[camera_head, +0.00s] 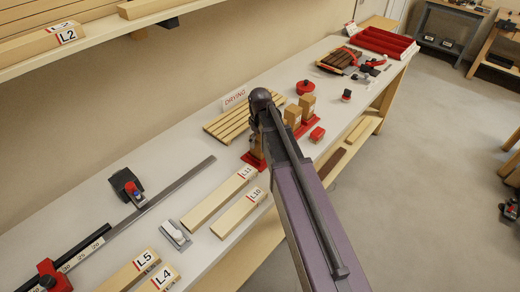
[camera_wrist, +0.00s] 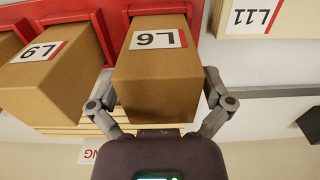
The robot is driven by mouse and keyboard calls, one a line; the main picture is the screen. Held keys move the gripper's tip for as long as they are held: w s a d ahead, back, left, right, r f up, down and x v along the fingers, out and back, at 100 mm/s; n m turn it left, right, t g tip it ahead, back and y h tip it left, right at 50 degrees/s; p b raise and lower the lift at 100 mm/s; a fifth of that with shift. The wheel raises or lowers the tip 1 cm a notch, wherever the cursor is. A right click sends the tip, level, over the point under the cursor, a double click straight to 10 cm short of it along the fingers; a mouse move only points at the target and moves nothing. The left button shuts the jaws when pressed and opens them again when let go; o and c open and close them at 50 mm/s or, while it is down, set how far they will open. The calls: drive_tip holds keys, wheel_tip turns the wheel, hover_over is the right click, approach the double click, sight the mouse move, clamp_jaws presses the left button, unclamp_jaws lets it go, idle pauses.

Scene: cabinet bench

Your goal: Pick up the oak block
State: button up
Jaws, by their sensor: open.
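In the wrist view a tan wooden block labelled L6 (camera_wrist: 158,85) stands right in front of my gripper (camera_wrist: 159,92). The gripper is open, with one grey finger along each side of the block; I cannot tell whether they touch it. The far end of the block meets a red holder (camera_wrist: 158,7). A similar block labelled L9 (camera_wrist: 45,80) is to the left in another red holder. No label says which block is oak. In the head view my arm hides the fingers and most of the nearest block (camera_head: 257,146); two more tan blocks (camera_head: 292,115) (camera_head: 307,104) stand behind.
A slatted drying rack (camera_head: 226,124) is beside the blocks. Boards L11 (camera_head: 215,200) and L10 (camera_head: 240,214) lie nearer on the bench. A red box (camera_head: 317,134) and a red round object (camera_head: 305,87) are close by. A shelf (camera_head: 110,28) overhangs upper left.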

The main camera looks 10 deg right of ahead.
idle(0.5)
drive_tip(key=c, duration=1.2)
drive_tip(key=shift+o, duration=0.2)
drive_tip(key=shift+r, duration=0.15)
wheel_tip(320, 180, up, 3)
drive_tip(key=p, duration=0.3)
drive_tip(key=shift+f, duration=0.2)
drive_tip(key=s+r+p, duration=0.2)
drive_tip(key=s, duration=1.4)
drive_tip(key=shift+s+d, duration=0.1)
drive_tip(key=shift+s, duration=0.05)
